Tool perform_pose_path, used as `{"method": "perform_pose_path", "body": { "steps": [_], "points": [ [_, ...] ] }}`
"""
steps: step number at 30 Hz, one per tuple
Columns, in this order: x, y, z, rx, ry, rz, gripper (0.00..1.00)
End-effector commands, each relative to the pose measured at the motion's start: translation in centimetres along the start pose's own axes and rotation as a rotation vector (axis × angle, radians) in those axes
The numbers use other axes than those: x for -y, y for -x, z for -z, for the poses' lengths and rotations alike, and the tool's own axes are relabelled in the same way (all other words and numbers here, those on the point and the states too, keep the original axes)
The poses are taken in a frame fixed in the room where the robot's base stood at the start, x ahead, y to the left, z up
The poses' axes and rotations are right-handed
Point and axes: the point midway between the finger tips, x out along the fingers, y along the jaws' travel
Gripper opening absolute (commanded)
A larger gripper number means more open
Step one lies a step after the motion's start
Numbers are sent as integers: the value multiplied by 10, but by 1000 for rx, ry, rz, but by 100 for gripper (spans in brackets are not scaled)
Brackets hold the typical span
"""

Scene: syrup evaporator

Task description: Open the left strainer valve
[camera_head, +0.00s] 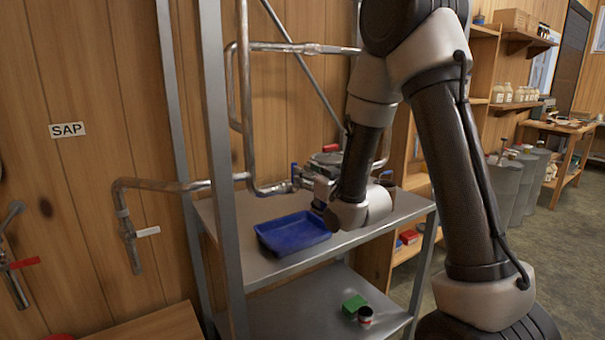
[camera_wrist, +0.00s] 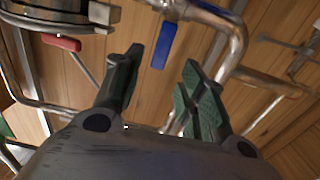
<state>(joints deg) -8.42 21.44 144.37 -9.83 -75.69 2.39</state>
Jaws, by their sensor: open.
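A valve with a blue lever handle (camera_head: 295,173) sits on the metal pipe at the left of the strainer (camera_head: 328,160). In the wrist view the blue handle (camera_wrist: 163,45) hangs from the pipe and appears between my fingertips, slightly beyond them. My gripper (camera_wrist: 163,62) is open, with a dark green-padded finger on either side of the handle in the picture. I cannot tell whether a finger touches it. A red handle (camera_wrist: 62,43) shows at the left by a round metal body. In the head view my wrist hides part of the strainer.
A blue tray (camera_head: 290,235) lies on the metal shelf (camera_head: 260,268) below the pipes. A rack post (camera_head: 222,150) stands to its left. Pipes run close around my gripper.

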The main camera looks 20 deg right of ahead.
Motion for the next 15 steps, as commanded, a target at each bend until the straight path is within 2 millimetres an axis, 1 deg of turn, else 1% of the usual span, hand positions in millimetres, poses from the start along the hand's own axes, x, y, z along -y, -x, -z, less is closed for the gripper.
{"method": "perform_pose_path", "body": {
  "steps": [5, 9, 12, 15],
  "points": [
    [1, -22, 1, -8, 0, 3, 41],
    [1, -47, 1, -8, 0, 3, 41],
    [1, -61, 1, -7, 0, 2, 41],
    [0, -71, 1, -7, 0, 1, 41]
  ]
}}
